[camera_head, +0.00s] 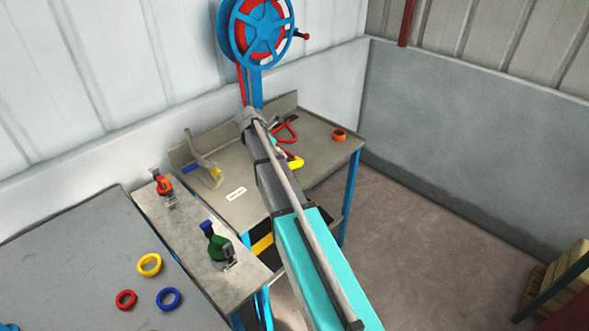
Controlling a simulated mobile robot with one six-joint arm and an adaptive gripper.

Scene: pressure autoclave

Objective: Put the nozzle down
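My arm reaches from the bottom right up over the grey workbench (318,143). Its far end is a dark grey joint beside the bench's back edge. My gripper's fingers do not show; the arm seems to hide them. No nozzle can be made out for certain. A red looped piece (293,126), perhaps hose, shows just right of the arm. A yellow piece (296,163) shows below it, partly hidden by the arm. Whether either belongs to the nozzle, or is held, I cannot tell.
A blue and red hose reel (262,32) stands behind the bench. A narrow side table holds a green valve (218,246) and an orange one (163,184).

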